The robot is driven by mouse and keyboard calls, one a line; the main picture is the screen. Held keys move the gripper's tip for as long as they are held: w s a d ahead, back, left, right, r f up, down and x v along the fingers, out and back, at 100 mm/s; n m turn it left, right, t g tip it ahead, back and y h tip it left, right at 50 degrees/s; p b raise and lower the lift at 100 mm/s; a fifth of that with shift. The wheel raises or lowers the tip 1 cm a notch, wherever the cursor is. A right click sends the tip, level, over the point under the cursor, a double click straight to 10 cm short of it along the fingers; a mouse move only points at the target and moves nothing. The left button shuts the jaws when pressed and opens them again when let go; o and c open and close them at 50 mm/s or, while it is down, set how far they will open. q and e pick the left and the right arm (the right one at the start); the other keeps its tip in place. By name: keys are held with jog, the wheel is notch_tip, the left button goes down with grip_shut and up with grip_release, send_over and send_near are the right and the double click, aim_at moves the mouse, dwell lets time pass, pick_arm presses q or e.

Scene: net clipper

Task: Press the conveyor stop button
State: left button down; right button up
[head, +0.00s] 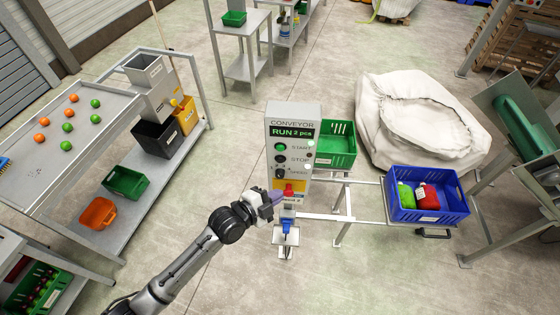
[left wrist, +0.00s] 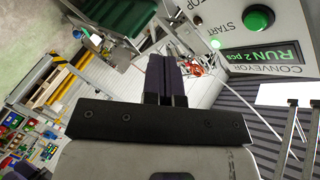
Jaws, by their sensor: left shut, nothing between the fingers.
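The grey conveyor control box (head: 292,135) stands upright in the middle of the head view, its display reading "RUN 2 pcs". Its green START button (head: 281,147) sits above the dark button labelled STOP (head: 280,160), with a SPEED knob (head: 280,173) below. My left gripper (head: 276,197) is shut and empty, low in front of the box and apart from the STOP button. In the left wrist view, the shut fingers (left wrist: 165,78) show at centre, and the green START button (left wrist: 258,18) at upper right. The STOP label is partly cut off. My right gripper is not in view.
A red part (head: 289,190) shows low on the box, close to my left gripper. A blue item (head: 286,227) is just below. A green crate (head: 335,145) and a blue crate (head: 428,195) holding bags stand to the right. Open floor lies left of the box.

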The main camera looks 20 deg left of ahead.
aim_at(280, 160)
pick_arm(q)
jog(key=w+b, duration=0.1)
jog(key=w, duration=0.1)
jog(key=w+a+b, duration=0.1)
jog(key=w+b, duration=0.1)
jog(key=w, duration=0.1)
jog(key=w+a+b, duration=0.1)
jog(key=w+b, duration=0.1)
jog(key=w, duration=0.1)
jog(key=shift+w+a, duration=0.15)
dwell(0.5)
dwell(0.8)
dwell(0.7)
jog(key=shift+w+b, duration=0.15)
jog(key=shift+b, duration=0.2)
jog(key=shift+w+a, duration=0.1)
jog(key=shift+w, duration=0.2)
